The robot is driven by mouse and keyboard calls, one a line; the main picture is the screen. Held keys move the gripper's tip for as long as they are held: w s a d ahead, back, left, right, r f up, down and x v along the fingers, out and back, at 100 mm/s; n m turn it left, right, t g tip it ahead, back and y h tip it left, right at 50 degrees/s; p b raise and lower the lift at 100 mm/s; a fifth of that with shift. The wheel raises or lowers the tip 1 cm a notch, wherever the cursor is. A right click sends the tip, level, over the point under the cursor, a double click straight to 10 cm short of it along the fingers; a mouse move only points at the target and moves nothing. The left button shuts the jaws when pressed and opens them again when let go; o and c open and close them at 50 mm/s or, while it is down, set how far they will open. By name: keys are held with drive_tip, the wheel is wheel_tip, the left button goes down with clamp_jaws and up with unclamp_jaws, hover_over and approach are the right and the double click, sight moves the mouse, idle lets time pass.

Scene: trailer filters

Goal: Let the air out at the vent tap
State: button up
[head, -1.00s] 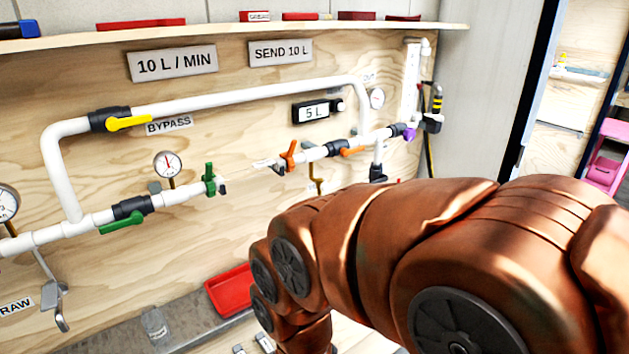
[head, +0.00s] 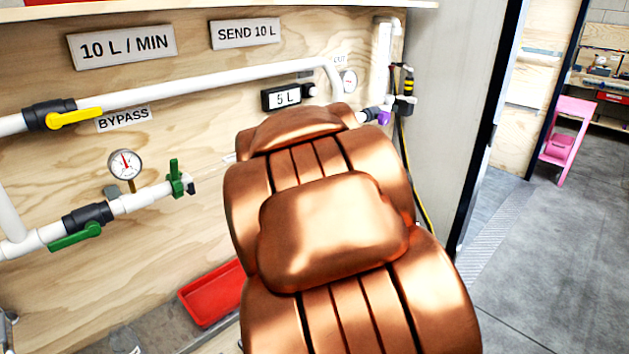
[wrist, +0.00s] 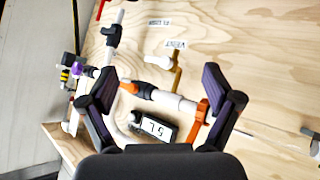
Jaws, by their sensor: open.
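I see no contact. In the head view my copper arm hides the vent fitting and the gripper.
Orange handles (wrist: 205,108) and (wrist: 129,87) sit on the pipe near the fingers. The 5 L counter (head: 287,98) is on the board. A green valve handle (head: 76,236), a gauge (head: 125,163) and a red tray (head: 211,294) are left of my arm. Open floor (head: 560,260) lies right.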

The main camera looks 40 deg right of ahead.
drive_tip(key=w+d+n+t+b, duration=0.25)
drive_tip(key=w+d+t, duration=0.4)
drive_tip(key=d, duration=0.65)
wheel_tip(320, 180, down, 4)
drive_tip(key=s+a+n+t+y+b, duration=0.1)
drive_tip(key=s+a+n+t+y, duration=0.1)
drive_tip(key=t+y, duration=0.4)
drive_tip(key=w+g+y, duration=0.1)
drive_tip(key=w, duration=0.5)
drive_tip(key=shift+w+d+p, duration=0.3)
drive_tip(key=shift+w+p, duration=0.05)
drive_tip(key=shift+p, duration=0.05)
drive_tip(key=shift+r+g, duration=0.1)
drive_tip(key=shift+g, duration=0.15)
drive_tip(key=shift+c, duration=0.4)
drive_tip(key=c, duration=1.1)
drive_tip(key=shift+o, duration=0.2)
